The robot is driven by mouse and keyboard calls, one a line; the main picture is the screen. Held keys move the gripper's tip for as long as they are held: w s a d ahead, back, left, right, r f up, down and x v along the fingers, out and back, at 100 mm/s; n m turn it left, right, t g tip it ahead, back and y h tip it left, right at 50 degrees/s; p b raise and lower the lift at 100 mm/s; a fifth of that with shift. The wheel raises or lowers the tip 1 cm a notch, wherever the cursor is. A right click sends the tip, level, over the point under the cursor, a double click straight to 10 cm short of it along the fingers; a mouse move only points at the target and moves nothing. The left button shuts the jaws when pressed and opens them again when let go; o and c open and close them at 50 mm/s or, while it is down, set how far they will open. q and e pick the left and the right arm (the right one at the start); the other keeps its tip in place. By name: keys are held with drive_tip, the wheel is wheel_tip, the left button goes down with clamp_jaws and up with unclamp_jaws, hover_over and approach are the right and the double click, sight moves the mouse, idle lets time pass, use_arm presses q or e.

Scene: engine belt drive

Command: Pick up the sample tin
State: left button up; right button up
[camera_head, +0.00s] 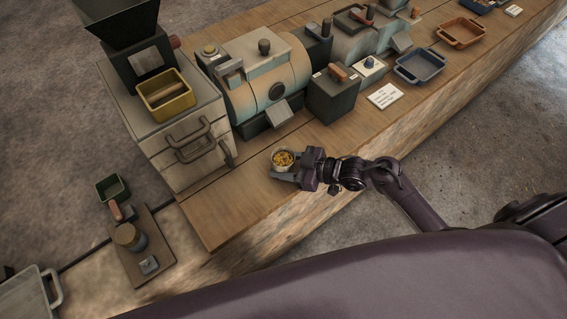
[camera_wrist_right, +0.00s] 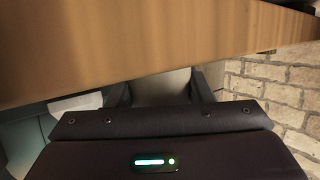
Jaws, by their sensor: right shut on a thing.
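The sample tin (camera_head: 283,160) is a small round pale tin with yellow-orange contents, near the front edge of the wooden bench. My right gripper (camera_head: 290,166) reaches it from the right and is shut on it. In the right wrist view the two dark fingers of my right gripper (camera_wrist_right: 160,88) press against the pale side of the tin (camera_wrist_right: 161,87) from both sides. The tin looks upright. I cannot tell whether it touches the bench top. My left gripper is not in view.
The wooden bench (camera_head: 225,215) is clear to the left of the tin. A grey cabinet with handles (camera_head: 180,140) stands behind left, carrying a yellow tray (camera_head: 166,97). A dark box (camera_head: 334,98), a white card (camera_head: 385,96) and a blue-grey tray (camera_head: 420,66) lie to the right.

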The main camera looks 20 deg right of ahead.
wheel_tip(320, 180, up, 20)
idle(0.6)
idle(0.4)
